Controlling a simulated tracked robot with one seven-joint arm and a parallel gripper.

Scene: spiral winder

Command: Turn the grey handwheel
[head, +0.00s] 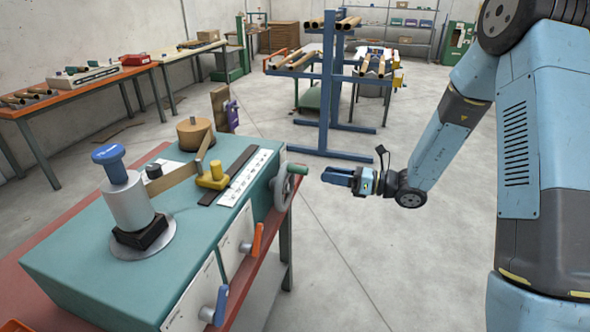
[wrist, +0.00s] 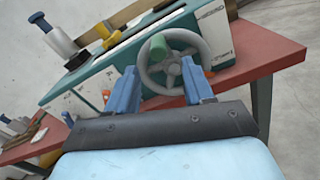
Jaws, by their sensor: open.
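The grey handwheel (head: 282,190) is mounted on the right side of the green winder machine (head: 90,258), with a green handle (head: 297,169) sticking out from its rim. In the wrist view the spoked handwheel (wrist: 176,82) faces me, and its green handle (wrist: 158,45) is at the upper left of the wheel. My gripper (head: 326,175) is just right of the handwheel, apart from it in the head view. In the wrist view the blue fingers of my gripper (wrist: 160,78) are spread open, with the wheel beyond and between them. Nothing is held.
An orange lever (head: 257,240) and a blue lever (head: 220,305) stick out from the machine's front. A red bench top (head: 262,278) runs under the machine. A blue rack (head: 328,90) with tubes stands behind. The floor right of the machine is clear.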

